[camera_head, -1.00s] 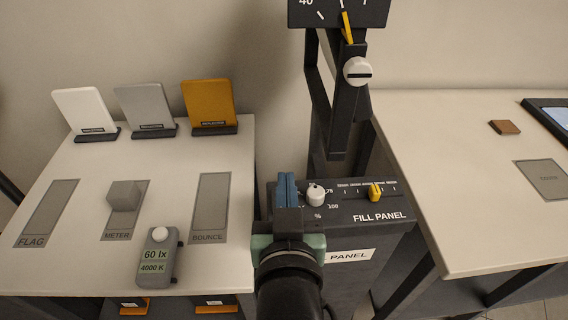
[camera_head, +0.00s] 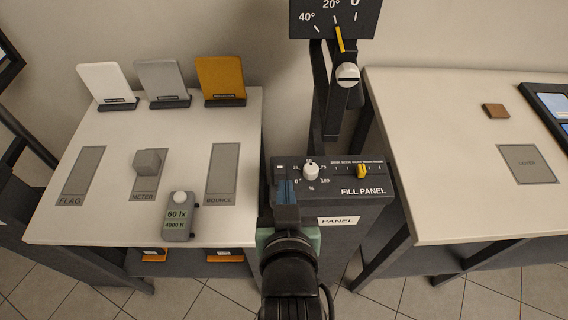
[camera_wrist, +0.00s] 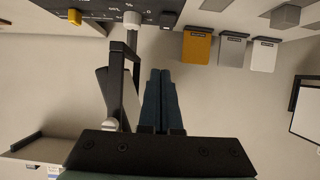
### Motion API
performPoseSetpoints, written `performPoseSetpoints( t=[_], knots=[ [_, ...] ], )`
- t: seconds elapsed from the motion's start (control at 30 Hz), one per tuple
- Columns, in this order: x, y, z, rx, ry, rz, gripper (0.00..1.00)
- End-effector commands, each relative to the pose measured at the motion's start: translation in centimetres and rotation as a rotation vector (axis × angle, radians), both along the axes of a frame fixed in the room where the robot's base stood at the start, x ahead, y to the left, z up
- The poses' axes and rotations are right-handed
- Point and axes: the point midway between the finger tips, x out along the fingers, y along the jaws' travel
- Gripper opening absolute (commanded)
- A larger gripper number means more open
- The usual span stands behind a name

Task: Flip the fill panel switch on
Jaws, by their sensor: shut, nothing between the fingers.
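The fill panel (camera_head: 365,205) is a dark box with a sloped control face, between the two tables. A white dial (camera_head: 311,171) and a yellow slider knob (camera_head: 362,171) are on its face. A small white mark shows at the face's far left in the head view. The wrist view shows a small dark block, seemingly the switch (camera_wrist: 168,19), beside the white dial. In the head view my fingers seem to cover the switch. My gripper (camera_head: 286,184) is shut and empty at the panel's left front; its blue fingers also show in the wrist view (camera_wrist: 161,75). Contact cannot be told.
The left table (camera_head: 110,145) holds a light meter (camera_head: 178,216), a grey cube (camera_head: 147,161) and three upright cards, white, grey and orange. A lamp yoke with an angle scale (camera_head: 335,18) rises behind the panel. The right table (camera_head: 425,150) holds a brown block (camera_head: 496,111).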

Motion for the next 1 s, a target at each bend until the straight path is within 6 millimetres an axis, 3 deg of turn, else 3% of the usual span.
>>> performPoseSetpoints(
  t=[0.27, 0.73, 1.0],
  knots=[
    [1.9, 0.0, -0.8, 0.0, -0.001, 0.0, 0.0],
    [9.4, 0.0, -4.2, 0.0, 0.0, 0.001, 0.0],
    [10.3, 0.0, -7.5, 0.0, 0.0, 0.001, 0.0]
  ],
)
